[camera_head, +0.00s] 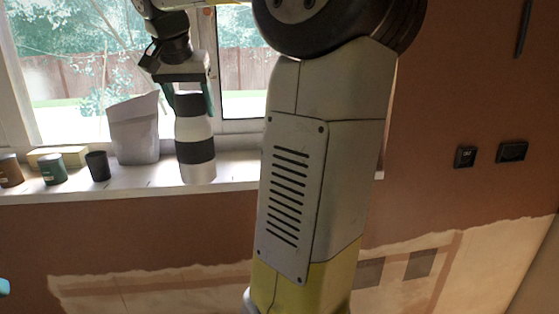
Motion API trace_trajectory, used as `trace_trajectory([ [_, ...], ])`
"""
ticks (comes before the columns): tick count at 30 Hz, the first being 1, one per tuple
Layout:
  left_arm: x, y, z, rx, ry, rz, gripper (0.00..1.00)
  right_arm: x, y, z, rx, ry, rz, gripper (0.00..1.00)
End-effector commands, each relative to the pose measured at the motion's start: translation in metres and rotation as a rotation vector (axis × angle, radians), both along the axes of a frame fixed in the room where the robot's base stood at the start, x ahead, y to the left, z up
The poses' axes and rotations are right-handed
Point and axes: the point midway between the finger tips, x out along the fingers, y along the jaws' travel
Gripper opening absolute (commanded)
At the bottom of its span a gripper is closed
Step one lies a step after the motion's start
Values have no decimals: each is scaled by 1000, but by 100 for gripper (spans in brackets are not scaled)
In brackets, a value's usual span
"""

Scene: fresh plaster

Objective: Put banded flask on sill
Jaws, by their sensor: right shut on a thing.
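The banded flask (196,149), white with black bands, is upright at the window sill (230,172). Its base appears to be at sill level, near the front edge; I cannot tell for sure whether it touches. My right gripper (190,97) comes down from above and is shut on the flask's upper part, one finger on each side. My left gripper is not clearly in view.
A grey-white bag (134,130) stands just left of the flask. Further left are a black cup (98,166), a green tin (52,169), a brown tin (10,170) and a yellow block (72,155). My arm hides the sill's right part. Wall sockets (511,152) are at right.

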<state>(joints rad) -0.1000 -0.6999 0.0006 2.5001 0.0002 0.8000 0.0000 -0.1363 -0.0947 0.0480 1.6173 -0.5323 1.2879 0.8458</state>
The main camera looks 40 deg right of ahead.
Motion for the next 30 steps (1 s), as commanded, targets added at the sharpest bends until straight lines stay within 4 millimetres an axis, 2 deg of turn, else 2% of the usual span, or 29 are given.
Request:
trace_trajectory([
  [4,0,0,0,0,0,0,0,2,6,1,1,-6,-19,0],
  [8,0,0,0,-1,0,1,0,14,-1,-1,1,-4,-21,0],
  [21,0,0,0,0,0,0,0,106,-58,-11,1,-4,-24,0],
  [25,0,0,0,0,0,0,0,127,-70,-13,0,-6,-22,0],
  [30,0,0,0,0,0,0,0,138,-78,-13,0,-6,-21,0],
])
